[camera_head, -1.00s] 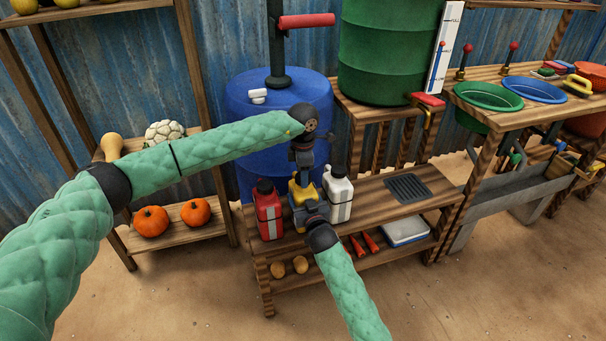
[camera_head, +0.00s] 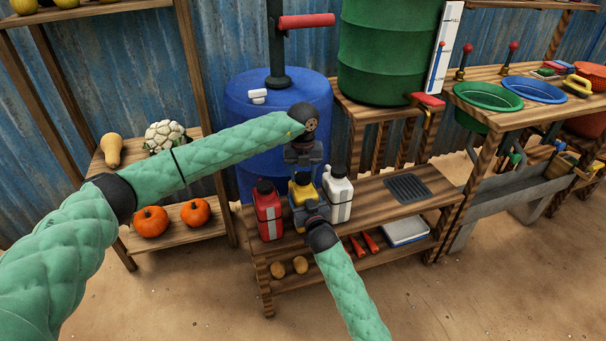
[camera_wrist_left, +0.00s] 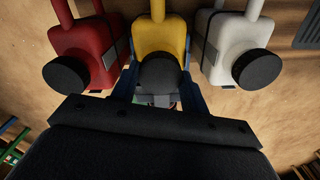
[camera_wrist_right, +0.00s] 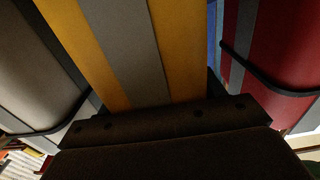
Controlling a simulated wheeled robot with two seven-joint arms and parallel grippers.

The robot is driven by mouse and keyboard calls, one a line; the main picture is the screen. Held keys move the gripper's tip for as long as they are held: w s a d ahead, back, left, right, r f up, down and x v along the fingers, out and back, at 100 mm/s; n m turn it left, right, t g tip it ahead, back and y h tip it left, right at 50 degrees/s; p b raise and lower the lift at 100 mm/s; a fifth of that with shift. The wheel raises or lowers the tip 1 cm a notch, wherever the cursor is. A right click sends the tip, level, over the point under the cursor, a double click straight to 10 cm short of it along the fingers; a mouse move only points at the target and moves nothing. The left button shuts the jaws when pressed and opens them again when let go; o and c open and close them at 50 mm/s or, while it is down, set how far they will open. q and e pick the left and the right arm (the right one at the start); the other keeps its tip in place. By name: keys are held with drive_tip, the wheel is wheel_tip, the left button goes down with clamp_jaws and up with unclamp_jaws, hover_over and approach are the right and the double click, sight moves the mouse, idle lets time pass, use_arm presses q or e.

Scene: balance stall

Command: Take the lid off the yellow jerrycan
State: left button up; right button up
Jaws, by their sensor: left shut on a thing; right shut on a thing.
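The yellow jerrycan (camera_head: 299,190) stands upright on the wooden bench between a red can and a white can. It has a grey band, seen close in the right wrist view (camera_wrist_right: 180,45). Its black lid (camera_wrist_left: 160,73) lies between the blue fingers of my left gripper (camera_head: 302,173), which is shut on it from above. I cannot tell whether the lid is still seated on the neck. My right gripper (camera_head: 304,208) is shut on the jerrycan's body from the front, and its hand hides the lower part of the can.
The red can (camera_head: 267,210) and the white can (camera_head: 338,196), both black-capped, stand close on either side. A blue barrel (camera_head: 245,105) is behind. A dark grate (camera_head: 407,187) lies in the bench to the right.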

sight(303, 176)
use_arm(q)
drive_tip(key=n, duration=0.5)
drive_tip(key=shift+w+n, duration=0.1)
drive_tip(key=shift+n, duration=0.3)
drive_tip(key=n, duration=0.6)
drive_tip(key=shift+a, duration=0.1)
drive_tip(key=shift+r, duration=0.1)
drive_tip(key=shift+r, duration=0.25)
drive_tip(key=shift+r, duration=0.7)
drive_tip(key=shift+r, duration=0.2)
drive_tip(key=shift+r, duration=1.9)
use_arm(e)
drive_tip(key=o, duration=2)
drive_tip(key=shift+c, duration=0.2)
drive_tip(key=shift+s, duration=0.1)
